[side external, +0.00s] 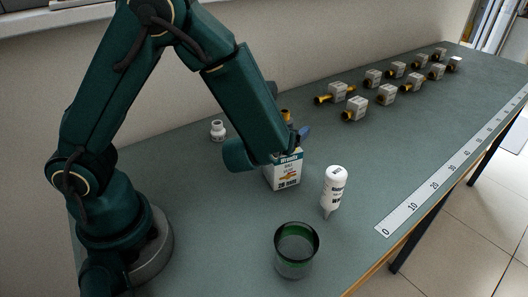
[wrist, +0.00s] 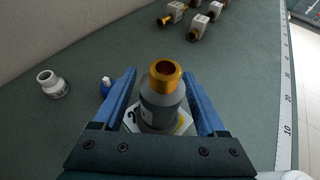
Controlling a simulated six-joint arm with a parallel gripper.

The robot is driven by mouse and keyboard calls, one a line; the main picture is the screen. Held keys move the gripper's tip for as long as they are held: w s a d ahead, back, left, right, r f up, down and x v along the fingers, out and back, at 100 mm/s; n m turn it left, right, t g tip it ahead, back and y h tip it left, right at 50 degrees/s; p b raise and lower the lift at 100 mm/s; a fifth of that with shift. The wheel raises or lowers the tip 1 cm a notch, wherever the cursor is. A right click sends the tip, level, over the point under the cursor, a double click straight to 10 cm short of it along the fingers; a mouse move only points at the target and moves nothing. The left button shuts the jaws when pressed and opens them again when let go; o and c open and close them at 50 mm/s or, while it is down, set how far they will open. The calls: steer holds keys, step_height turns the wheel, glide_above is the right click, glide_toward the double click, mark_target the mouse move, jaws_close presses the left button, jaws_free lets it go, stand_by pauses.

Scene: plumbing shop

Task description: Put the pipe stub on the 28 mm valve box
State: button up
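The pipe stub (wrist: 163,95) is a grey cylinder with a brass ring on top. It stands upright between the fingers of my gripper (wrist: 161,76) in the wrist view. Narrow gaps show on both sides, so the gripper looks open around it. Beneath it is the white top of the 28 mm valve box (wrist: 131,119), partly hidden. In the side view this white carton (side external: 285,173) stands on the bench; the stub's brass top (side external: 286,115) shows above it, beside a blue finger. My arm hides the stub's lower part there. The stub appears to rest on the box.
A white bottle (side external: 334,189) and a green glass (side external: 296,250) stand near the front. Several brass-ended valves (side external: 355,108) line the far bench. A ruler strip (side external: 440,180) runs along the right edge.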

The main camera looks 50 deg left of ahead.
steer(key=shift+s+d+r, duration=0.1)
steer(key=shift+r, duration=0.15)
steer(key=v, duration=1.1)
steer(key=s+a+f+n+g, duration=0.2)
steer(key=s+a+n+g, duration=0.6)
steer(key=n, duration=0.6)
steer(key=s+d+r+n+t+h, duration=0.2)
steer(key=d+r+n+h, duration=0.2)
steer(key=n, duration=1.1)
steer(key=d+h, duration=0.3)
steer(key=shift+s+n, duration=0.35)
steer(key=shift+n, duration=0.05)
